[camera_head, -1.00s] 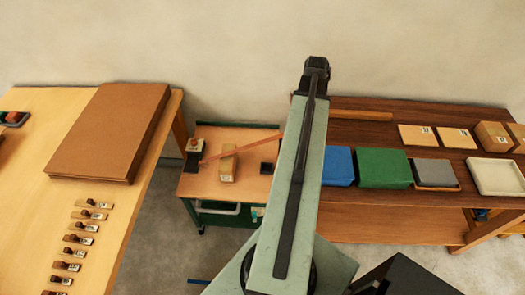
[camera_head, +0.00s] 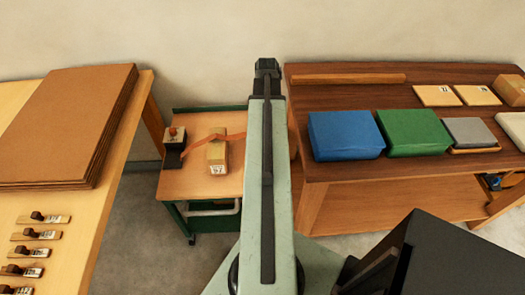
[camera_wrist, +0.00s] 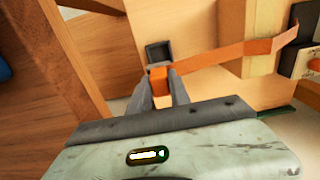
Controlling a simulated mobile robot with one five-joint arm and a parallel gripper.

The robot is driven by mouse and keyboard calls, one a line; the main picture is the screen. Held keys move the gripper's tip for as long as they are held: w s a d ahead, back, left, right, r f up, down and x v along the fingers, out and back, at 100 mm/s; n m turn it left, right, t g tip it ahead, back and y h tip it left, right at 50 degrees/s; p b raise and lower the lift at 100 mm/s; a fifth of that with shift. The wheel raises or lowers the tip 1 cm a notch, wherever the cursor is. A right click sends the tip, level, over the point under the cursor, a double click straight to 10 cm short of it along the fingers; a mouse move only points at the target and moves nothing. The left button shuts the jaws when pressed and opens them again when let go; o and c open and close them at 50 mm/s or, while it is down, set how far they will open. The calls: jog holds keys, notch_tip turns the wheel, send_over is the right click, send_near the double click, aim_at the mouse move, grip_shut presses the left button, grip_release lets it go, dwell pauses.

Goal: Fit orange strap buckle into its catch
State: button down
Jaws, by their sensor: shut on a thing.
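The orange strap (camera_head: 232,135) runs from the left of the small trolley, across a tan box, to behind my arm. In the wrist view the strap (camera_wrist: 235,51) leads left to an orange buckle (camera_wrist: 158,79). My gripper (camera_wrist: 164,90) is shut on the buckle, one finger on each side. The dark, square, hollow catch (camera_wrist: 159,51) lies on the trolley top just above the buckle in the picture. A small gap seems to show between them; height is hard to judge. In the head view my arm hides the gripper, buckle and catch.
The tan box (camera_head: 217,155) stands on the trolley (camera_head: 195,184) beside a dark block with an orange knob (camera_head: 174,138). A dark wooden bench (camera_head: 350,92) with blue (camera_head: 345,136) and green (camera_head: 414,132) blocks stands close on the right. A workbench (camera_head: 130,135) is on the left.

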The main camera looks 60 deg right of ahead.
notch_tip(320, 180, down, 7)
jog(key=b, duration=0.4)
jog(key=shift+f, duration=0.1)
notch_tip(320, 180, down, 8)
jog(key=b, duration=0.7)
jog(key=shift+r+b, duration=0.25)
jog(key=shift+b, duration=0.1)
jog(key=shift+a+f+b, duration=0.1)
jog(key=shift+f+b, duration=0.15)
jog(key=shift+b, duration=0.05)
jog(key=c, duration=0.8)
grip_release()
jog(key=shift+r, duration=0.1)
notch_tip(320, 180, up, 7)
jog(key=p, duration=0.7)
